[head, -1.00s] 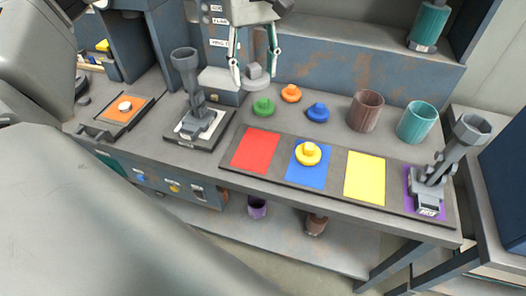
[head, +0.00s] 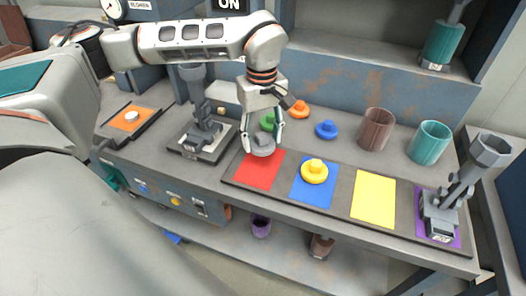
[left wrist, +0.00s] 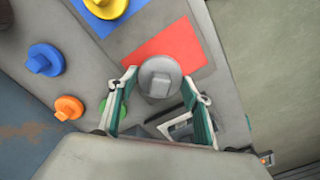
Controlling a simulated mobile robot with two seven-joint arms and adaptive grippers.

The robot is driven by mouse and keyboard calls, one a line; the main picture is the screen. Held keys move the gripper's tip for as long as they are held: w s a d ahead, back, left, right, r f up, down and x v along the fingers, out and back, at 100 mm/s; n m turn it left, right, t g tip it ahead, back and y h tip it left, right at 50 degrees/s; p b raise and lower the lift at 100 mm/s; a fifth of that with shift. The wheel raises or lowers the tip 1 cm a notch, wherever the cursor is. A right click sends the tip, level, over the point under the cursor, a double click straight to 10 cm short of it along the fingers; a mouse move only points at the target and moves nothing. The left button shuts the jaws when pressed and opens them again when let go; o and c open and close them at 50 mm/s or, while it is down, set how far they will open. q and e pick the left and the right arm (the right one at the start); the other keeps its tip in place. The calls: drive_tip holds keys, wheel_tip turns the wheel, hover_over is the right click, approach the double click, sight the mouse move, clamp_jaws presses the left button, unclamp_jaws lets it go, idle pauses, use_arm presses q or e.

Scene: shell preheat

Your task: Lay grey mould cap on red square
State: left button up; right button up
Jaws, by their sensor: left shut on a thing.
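The grey mould cap (head: 262,146) is a round disc with a knob on top, held between the fingers of my left gripper (head: 263,141). The cap also shows in the left wrist view (left wrist: 160,76), between the two fingertips. The red square (head: 259,170) lies on the dark strip, left of the blue square. In the head view the cap overlaps the far edge of the red square. In the left wrist view the red square (left wrist: 172,48) is partly behind the cap. The height of the cap above the surface is hard to tell. My right gripper is not in view.
A yellow cap (head: 314,172) sits on the blue square (head: 311,195). The yellow square (head: 374,198) is bare. Green (head: 267,122), orange (head: 299,109) and blue (head: 326,130) caps stand behind. A grey stand (head: 203,132) is left of the red square.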

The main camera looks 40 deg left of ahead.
sight(262, 151)
use_arm(q)
drive_tip(key=shift+f, duration=0.45)
wheel_tip(262, 151, down, 4)
drive_tip(key=shift+f+b, duration=0.1)
drive_tip(key=shift+b, duration=0.25)
drive_tip(key=o, duration=1.1)
